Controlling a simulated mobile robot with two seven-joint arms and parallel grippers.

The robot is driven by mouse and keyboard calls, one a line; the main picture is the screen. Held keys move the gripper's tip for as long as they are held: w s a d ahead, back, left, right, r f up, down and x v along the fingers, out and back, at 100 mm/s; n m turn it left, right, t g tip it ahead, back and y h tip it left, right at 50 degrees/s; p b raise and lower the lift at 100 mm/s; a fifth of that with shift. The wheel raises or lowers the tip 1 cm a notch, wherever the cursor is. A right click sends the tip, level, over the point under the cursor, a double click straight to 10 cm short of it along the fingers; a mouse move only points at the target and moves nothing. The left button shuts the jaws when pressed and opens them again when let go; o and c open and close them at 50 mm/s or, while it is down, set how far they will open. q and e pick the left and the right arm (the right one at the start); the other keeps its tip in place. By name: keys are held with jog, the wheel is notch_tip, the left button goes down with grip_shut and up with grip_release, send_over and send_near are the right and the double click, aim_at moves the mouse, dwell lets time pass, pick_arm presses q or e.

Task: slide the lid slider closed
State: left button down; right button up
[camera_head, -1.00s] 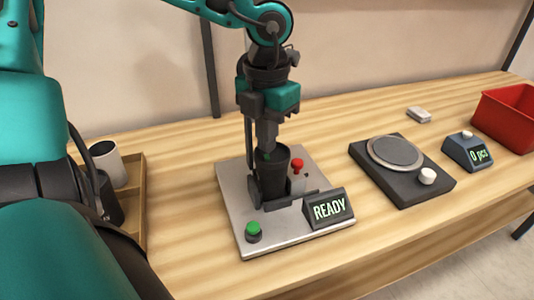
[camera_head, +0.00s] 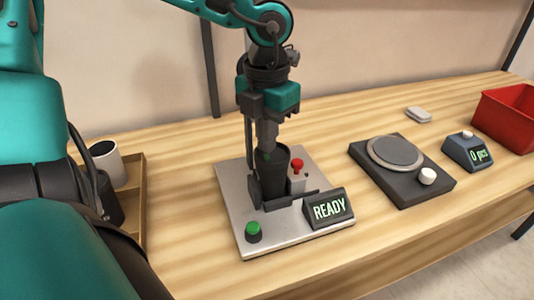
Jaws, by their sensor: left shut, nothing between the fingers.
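The laser marker is a light grey plate (camera_head: 290,232) with a dark upright housing (camera_head: 271,180), a green button (camera_head: 253,230), a red button (camera_head: 297,164) and a display reading READY (camera_head: 328,208). A dark low bar (camera_head: 292,199) runs at the foot of the housing. I cannot tell for sure which dark part is the lid slider. My left gripper (camera_head: 267,150) points down at the top of the housing, fingers shut and empty. Its fingertips overlap the housing in view, so contact is unclear. My right gripper is not in view.
To the right stand a dark scale with a round plate (camera_head: 395,152), a small blue counter reading 0 pcs (camera_head: 468,152), a white block (camera_head: 418,114) and a red bin (camera_head: 505,118). A wooden tray (camera_head: 133,205) with a white cup (camera_head: 108,162) is at the left. The front right table is clear.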

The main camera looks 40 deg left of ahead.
pick_arm(q)
jog(key=shift+f, duration=0.1)
dwell(0.3)
jog(key=shift+f+b, duration=0.7)
jog(key=shift+b, duration=0.2)
jog(key=shift+w+a, duration=0.2)
jog(key=shift+a, duration=0.1)
dwell(0.7)
jog(key=shift+w+a, duration=0.25)
jog(key=shift+a, duration=0.2)
dwell(0.8)
jog(key=shift+r, duration=0.15)
notch_tip(320, 180, up, 7)
jog(key=p, duration=0.3)
dwell(0.7)
dwell(0.4)
